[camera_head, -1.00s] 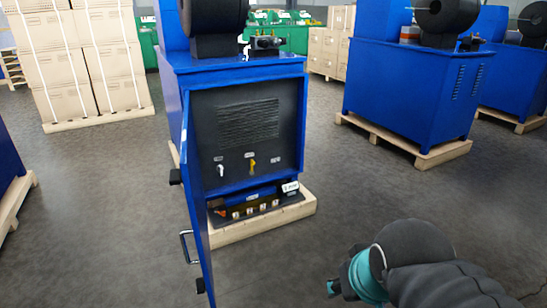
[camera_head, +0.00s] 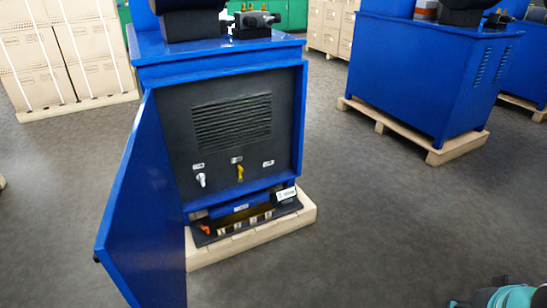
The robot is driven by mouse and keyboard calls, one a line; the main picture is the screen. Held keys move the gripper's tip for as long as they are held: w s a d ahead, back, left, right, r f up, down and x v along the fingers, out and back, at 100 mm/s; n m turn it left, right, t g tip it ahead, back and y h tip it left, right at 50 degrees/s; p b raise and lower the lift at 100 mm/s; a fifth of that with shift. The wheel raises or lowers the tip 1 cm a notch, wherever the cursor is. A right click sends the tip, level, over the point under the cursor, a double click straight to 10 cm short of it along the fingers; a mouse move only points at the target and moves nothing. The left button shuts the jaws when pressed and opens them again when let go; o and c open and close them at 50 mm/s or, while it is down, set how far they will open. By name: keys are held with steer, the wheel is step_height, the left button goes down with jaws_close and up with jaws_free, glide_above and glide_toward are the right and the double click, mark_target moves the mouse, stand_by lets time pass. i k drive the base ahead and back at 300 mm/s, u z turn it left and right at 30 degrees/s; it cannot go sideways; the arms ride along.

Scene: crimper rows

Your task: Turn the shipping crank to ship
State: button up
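A blue machine cabinet (camera_head: 225,58) stands with its door (camera_head: 148,200) swung open toward the front left. On the dark inner panel (camera_head: 265,185), below a slatted vent, are a white handle (camera_head: 201,180) and a yellow handle (camera_head: 240,173). Small white labels sit above them, and a third label (camera_head: 268,163) is to their right. The lettering is too small to read, so I cannot tell which handle is the shipping crank. Only a teal and dark part of my arm shows at the bottom right corner, well apart from the panel. My gripper's fingers are not visible.
The cabinet rests on a wooden pallet (camera_head: 240,246). A tray (camera_head: 250,224) with several small parts sits at its foot. Another blue machine (camera_head: 430,75) stands right on a pallet. Strapped boxes (camera_head: 65,60) stand back left. Grey floor (camera_head: 380,215) is clear right of the cabinet.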

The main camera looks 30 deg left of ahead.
mark_target(240, 169)
steer(key=u, duration=0.15)
steer(key=i, duration=0.7)
steer(key=u, duration=0.75)
steer(key=i, duration=0.3)
steer(key=u, duration=0.3)
